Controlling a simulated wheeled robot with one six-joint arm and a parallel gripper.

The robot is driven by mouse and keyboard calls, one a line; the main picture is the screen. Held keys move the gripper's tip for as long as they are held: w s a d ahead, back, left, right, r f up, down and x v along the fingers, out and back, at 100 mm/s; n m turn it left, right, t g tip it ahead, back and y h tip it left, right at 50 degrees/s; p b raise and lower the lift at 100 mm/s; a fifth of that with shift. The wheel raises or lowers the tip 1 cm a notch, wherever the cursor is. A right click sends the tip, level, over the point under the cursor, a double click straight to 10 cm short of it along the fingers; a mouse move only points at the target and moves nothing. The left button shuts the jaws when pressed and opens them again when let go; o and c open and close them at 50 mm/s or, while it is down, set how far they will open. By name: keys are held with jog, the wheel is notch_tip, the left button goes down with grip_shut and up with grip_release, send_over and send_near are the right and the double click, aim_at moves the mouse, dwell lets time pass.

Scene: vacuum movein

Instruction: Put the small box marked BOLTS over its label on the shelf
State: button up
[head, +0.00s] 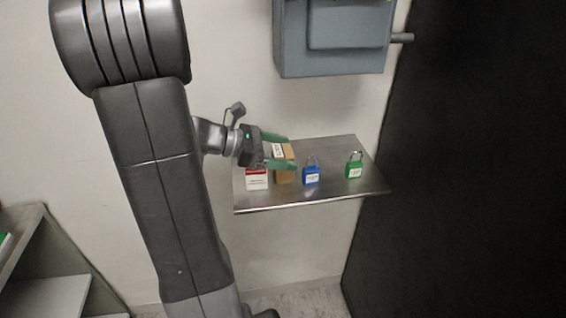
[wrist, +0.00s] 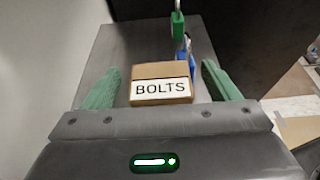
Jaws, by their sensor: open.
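The small brown box marked BOLTS (wrist: 160,84) sits in the wrist view between the two green fingers of my gripper (wrist: 160,88). There is a visible gap on each side of it, so the fingers are open around it and apart from it. In the head view the box (head: 284,175) stands on the metal wall shelf (head: 330,193), with my gripper (head: 281,151) reaching over it from the left. Part of the box is hidden behind the fingers there. I cannot make out a shelf label for the box.
A grey wall cabinet (head: 335,45) hangs above, and a dark panel (head: 460,170) is at right.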

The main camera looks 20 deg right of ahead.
jog(key=shift+d+f, duration=0.1)
jog(key=shift+d, duration=0.15)
jog(key=c, duration=1.2)
jog(key=shift+c, duration=0.5)
